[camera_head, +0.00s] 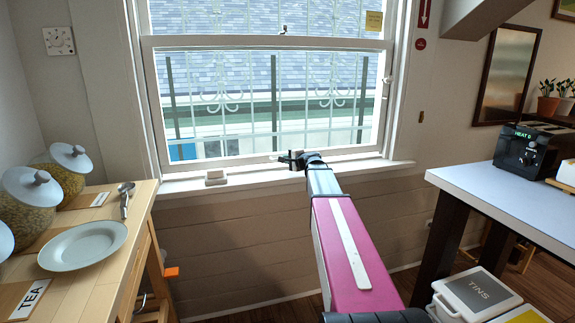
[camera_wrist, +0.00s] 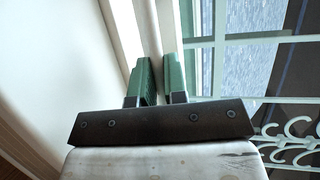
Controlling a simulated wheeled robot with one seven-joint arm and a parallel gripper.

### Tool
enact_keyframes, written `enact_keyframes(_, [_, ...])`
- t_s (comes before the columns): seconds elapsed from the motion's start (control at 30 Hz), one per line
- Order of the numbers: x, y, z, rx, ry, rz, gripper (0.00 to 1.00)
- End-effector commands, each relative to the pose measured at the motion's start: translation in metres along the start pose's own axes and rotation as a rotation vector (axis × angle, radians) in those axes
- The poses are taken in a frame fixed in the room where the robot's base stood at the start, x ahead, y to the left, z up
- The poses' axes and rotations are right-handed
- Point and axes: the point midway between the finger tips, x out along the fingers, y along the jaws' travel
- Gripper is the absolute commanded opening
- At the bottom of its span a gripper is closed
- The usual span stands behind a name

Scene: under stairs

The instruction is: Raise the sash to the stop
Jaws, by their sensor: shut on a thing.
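The window's white lower sash (camera_head: 220,164) spans the frame, its bottom rail low, close above the sill. I cannot tell if it touches the sill. Its upper rail lies level with the middle of the window, with a small catch (camera_head: 283,31) there. My gripper (camera_head: 290,158) is at the middle of the bottom rail. In the wrist view, the green fingers of my gripper (camera_wrist: 160,75) stand on either side of a white part of the sash (camera_wrist: 168,30), shut on it. The exact grip spot is partly hidden by the fingers. A small white fitting (camera_head: 386,80) sits on the right jamb.
A small pale block (camera_head: 215,177) lies on the sill (camera_head: 250,180), left of my gripper. A wooden counter with jars and a plate (camera_head: 83,245) stands left. A white-topped table (camera_head: 500,195) stands right. A bin marked TINS (camera_head: 478,292) is at lower right.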

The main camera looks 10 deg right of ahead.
Motion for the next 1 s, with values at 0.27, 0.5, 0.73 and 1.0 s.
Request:
enact_keyframes(0.27, [-0.010, -0.056, 0.004, -0.002, 0.000, -0.007, 0.00])
enact_keyframes(0.5, [-0.015, -0.077, 0.006, 0.001, 0.000, -0.005, 0.00])
enact_keyframes(0.73, [-0.015, -0.078, 0.006, 0.002, 0.000, -0.005, 0.00])
enact_keyframes(1.0, [-0.015, -0.077, 0.006, 0.002, 0.001, -0.004, 0.38])
